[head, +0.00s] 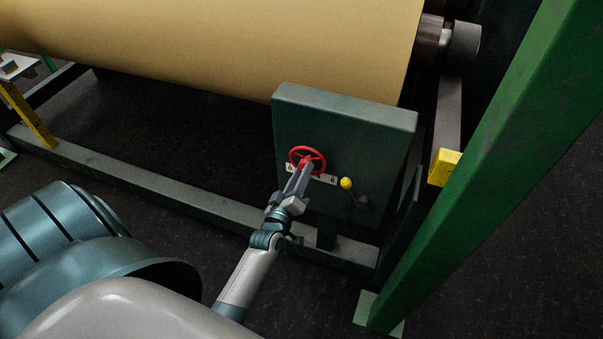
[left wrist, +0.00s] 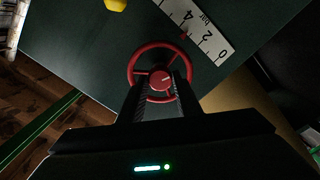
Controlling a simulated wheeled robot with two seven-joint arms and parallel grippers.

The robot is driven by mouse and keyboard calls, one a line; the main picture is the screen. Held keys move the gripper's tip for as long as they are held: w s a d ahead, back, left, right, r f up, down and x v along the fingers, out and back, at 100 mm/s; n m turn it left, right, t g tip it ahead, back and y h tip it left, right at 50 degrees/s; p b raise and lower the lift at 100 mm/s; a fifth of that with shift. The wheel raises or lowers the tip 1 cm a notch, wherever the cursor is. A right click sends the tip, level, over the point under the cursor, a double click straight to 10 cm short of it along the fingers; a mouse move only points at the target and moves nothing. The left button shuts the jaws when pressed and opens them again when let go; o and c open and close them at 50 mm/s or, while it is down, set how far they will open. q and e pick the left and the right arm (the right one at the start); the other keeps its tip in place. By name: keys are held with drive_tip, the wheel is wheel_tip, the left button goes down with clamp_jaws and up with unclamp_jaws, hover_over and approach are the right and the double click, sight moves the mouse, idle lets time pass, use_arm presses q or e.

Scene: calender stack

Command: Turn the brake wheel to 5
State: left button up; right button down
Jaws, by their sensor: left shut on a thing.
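The red brake wheel (head: 308,160) is on the front of a dark green box (head: 345,115) in the head view. It also shows in the left wrist view (left wrist: 140,57), with spokes and a round hub. My left gripper (head: 303,172) reaches it from below and is shut on it, with a finger on either side of the hub. My right gripper is not in view.
A yellow-knobbed lever (head: 346,183) stands just right of the wheel. A large tan roll (head: 220,45) lies behind the box. A green post (head: 480,150) rises at the right, and a low beam (head: 150,180) runs along the floor at the left.

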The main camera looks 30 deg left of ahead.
use_arm(q)
drive_tip(key=m+p, duration=0.2)
drive_tip(key=m, duration=1.2)
drive_tip(key=shift+f+m+p, duration=0.1)
drive_tip(key=shift+m+p, duration=0.2)
drive_tip(key=shift+m, duration=0.1)
idle(3.6)
